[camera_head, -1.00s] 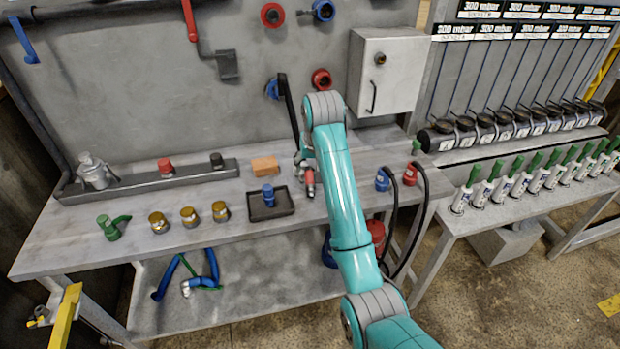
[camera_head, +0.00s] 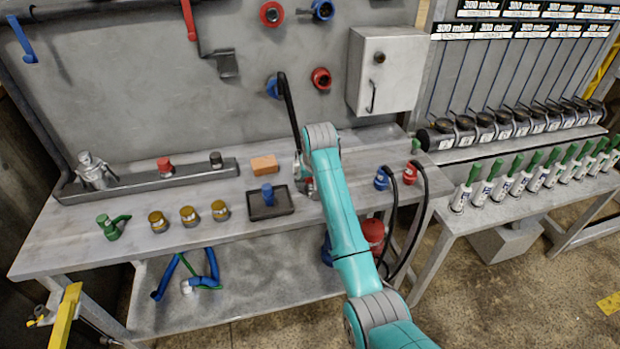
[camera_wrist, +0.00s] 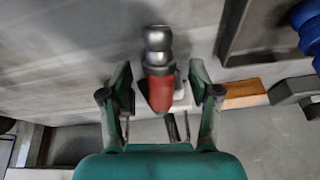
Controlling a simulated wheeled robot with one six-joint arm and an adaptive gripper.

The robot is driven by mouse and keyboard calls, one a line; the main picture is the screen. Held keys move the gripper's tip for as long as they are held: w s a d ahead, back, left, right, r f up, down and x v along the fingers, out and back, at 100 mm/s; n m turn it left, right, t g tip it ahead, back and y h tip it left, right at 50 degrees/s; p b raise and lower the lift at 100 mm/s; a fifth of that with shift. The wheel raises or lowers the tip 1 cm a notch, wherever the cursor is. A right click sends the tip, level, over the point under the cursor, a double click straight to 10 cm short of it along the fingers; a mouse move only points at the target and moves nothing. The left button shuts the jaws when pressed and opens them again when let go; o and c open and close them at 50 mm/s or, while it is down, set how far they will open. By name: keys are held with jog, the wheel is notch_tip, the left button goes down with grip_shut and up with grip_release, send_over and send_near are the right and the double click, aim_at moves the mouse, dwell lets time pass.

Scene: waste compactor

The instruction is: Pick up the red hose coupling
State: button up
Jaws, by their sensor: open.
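The red hose coupling (camera_wrist: 160,88) shows in the wrist view, with a red body and a rounded silver end. It lies between the two open fingers of my gripper (camera_wrist: 160,76), with a gap on each side. No contact shows. In the head view my arm covers the coupling, and my gripper (camera_head: 305,178) is only partly visible low over the workbench, just right of the black tray.
The black tray (camera_head: 284,208) holds a blue fitting (camera_head: 267,195). An orange block (camera_head: 264,164) lies behind it; several brass fittings (camera_head: 189,216) stand left. Blue (camera_head: 382,179) and red (camera_head: 409,173) fittings with black hoses stand right.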

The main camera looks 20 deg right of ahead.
grip_shut()
dwell(0.3)
notch_tip(320, 180, up, 9)
jog(key=shift+r, duration=0.15)
jog(key=s+a+n, duration=0.1)
jog(key=s, duration=0.2)
send_over(308, 191)
jog(key=s, duration=0.1)
notch_tip(308, 191, down, 4)
jog(key=shift+f, duration=2.55)
